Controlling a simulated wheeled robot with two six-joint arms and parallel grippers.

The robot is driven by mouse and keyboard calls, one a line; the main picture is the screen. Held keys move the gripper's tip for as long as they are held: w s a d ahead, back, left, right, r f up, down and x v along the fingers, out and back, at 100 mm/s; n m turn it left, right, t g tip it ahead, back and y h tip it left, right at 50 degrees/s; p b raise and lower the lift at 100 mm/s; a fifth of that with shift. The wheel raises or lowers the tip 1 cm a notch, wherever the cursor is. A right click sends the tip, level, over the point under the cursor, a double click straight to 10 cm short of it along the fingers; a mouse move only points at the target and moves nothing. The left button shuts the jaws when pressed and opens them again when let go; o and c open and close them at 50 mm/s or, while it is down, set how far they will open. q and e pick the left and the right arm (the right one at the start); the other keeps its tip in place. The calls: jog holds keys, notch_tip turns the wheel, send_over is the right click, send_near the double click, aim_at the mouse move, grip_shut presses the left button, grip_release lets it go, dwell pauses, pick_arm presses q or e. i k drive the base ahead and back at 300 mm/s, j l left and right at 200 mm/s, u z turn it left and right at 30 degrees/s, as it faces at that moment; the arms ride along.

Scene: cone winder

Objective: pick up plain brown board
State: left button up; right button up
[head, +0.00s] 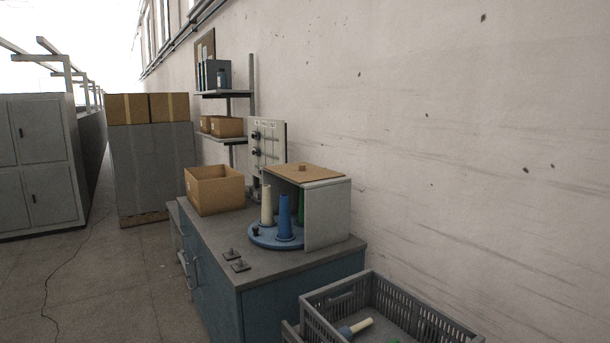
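A flat brown board (325,176) lies on top of a pale open-fronted box (327,213) on the workbench, with a small brown knob or block on its upper face. A second brown board (207,46) stands upright against the wall at the upper shelf, partly hidden behind grey items. Neither of my grippers is in view.
The blue workbench (300,295) carries a cardboard box (214,191), a blue round plate (262,239) with several cones, and small dark metal pieces (236,265). A grey crate (318,304) stands at front right.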

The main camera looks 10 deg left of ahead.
aim_at(301, 173)
jog(key=j+z, duration=0.1)
jog(key=z, duration=0.3)
jog(key=i+j+z, duration=0.1)
jog(key=z, duration=0.25)
jog(key=j+z, duration=0.15)
jog(key=z, duration=0.25)
jog(key=j+z, duration=0.1)
jog(key=z, duration=0.3)
jog(key=j+z, duration=0.2)
jog(key=j, duration=0.25)
jog(key=k+j+z, duration=0.2)
jog(key=j, duration=0.25)
jog(key=k+j+z, duration=0.2)
jog(key=j, duration=0.25)
jog(key=j+z, duration=0.2)
jog(key=j, duration=0.2)
jog(key=k+j+z, duration=0.4)
jog(key=j, duration=0.3)
jog(key=k, duration=0.05)
